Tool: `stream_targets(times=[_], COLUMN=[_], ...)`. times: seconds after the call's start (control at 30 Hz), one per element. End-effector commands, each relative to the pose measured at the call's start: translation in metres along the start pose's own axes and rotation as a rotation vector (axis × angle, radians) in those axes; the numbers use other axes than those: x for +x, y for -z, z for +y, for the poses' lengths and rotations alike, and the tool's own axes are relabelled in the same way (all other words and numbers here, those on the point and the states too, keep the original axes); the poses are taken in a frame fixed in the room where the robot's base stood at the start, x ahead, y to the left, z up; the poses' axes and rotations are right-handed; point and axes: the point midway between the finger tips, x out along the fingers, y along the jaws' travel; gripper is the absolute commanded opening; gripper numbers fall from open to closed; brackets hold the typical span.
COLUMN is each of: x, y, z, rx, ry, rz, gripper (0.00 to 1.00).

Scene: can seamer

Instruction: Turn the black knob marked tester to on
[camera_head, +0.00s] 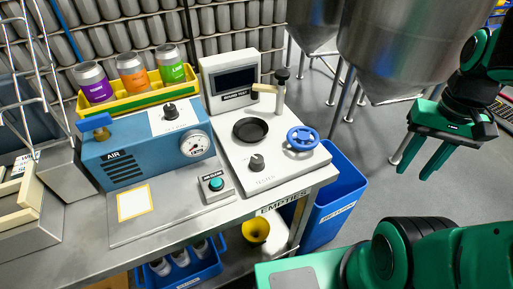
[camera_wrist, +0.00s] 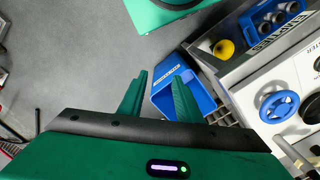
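A black knob (camera_head: 256,162) stands on the front of the white machine's base. Small lettering in front of it looks like "TESTER" but is hard to read. A dark knob, possibly the same one, is cut off at the right edge of the wrist view (camera_wrist: 317,64). A second black knob (camera_head: 170,111) is on a white plate on top of the blue AIR box. My gripper (camera_head: 409,170) is open and empty, over the floor to the right of the bench and well apart from both knobs. Its two green fingers also show in the wrist view (camera_wrist: 159,78).
A blue handwheel (camera_head: 302,139) and a black round dish (camera_head: 250,130) are near the knob. A lever post (camera_head: 280,95) stands behind. A green-lit button box (camera_head: 214,186) is left.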

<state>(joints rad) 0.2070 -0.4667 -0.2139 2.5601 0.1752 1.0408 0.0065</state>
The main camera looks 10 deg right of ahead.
Motion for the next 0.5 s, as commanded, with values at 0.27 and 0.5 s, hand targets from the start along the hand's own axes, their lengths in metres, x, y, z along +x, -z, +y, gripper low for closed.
stream_targets(times=[0.27, 0.5], x=[-0.010, -0.036], y=[-0.003, 0.025], z=[-0.006, -0.102], rx=[-0.086, -0.634], ry=[0.004, -0.012], rz=[0.014, 0.012], gripper=[0.46, 0.46])
